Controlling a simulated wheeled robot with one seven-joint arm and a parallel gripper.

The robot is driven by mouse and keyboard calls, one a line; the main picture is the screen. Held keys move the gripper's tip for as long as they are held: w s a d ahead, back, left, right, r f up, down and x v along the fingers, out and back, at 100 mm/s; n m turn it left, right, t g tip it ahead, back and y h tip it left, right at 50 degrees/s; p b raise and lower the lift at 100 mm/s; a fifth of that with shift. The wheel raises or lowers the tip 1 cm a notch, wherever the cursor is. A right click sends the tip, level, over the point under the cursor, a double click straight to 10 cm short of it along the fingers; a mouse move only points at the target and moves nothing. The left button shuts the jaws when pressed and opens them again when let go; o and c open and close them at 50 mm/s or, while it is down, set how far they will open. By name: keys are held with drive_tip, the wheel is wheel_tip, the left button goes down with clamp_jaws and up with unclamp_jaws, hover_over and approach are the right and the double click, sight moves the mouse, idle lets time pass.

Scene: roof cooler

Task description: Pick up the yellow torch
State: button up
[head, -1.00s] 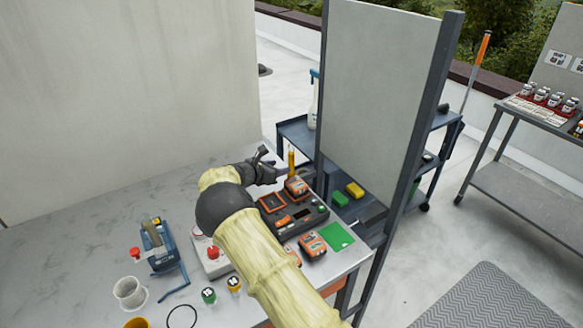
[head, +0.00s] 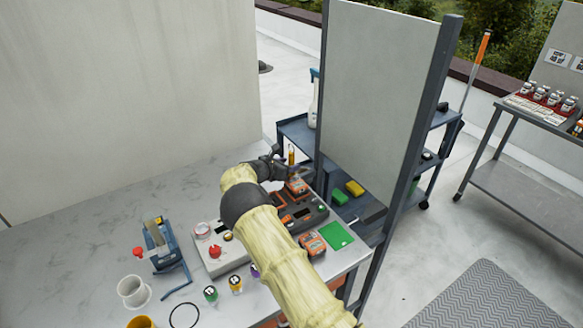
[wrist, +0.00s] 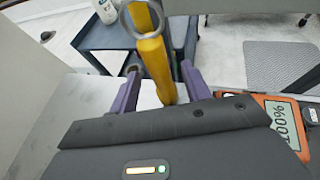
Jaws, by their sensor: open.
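The yellow torch (head: 291,155) stands upright at the far end of the worktable, beside the charger. In the wrist view the torch (wrist: 155,68) lies between my two purple fingers, with a grey ring around its upper part. My gripper (wrist: 160,84) is open, with a finger on each side of the torch; I cannot tell whether either finger touches it. In the head view my gripper (head: 281,160) is at the torch, and my wrist hides part of the torch's surroundings. The torch's lower end is hidden in the wrist view.
A dark charger (head: 318,212) with orange battery packs is close by; one orange pack with a display (wrist: 285,125) shows at right in the wrist view. A tall grey panel (head: 380,90) stands just right of the torch. A blue cart (head: 296,130) is behind.

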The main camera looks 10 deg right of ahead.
drive_tip(key=shift+c, duration=0.5)
clamp_jaws()
drive_tip(key=shift+r, duration=0.1)
wheel_tip(320, 180, up, 10)
drive_tip(key=b, duration=0.1)
idle(0.6)
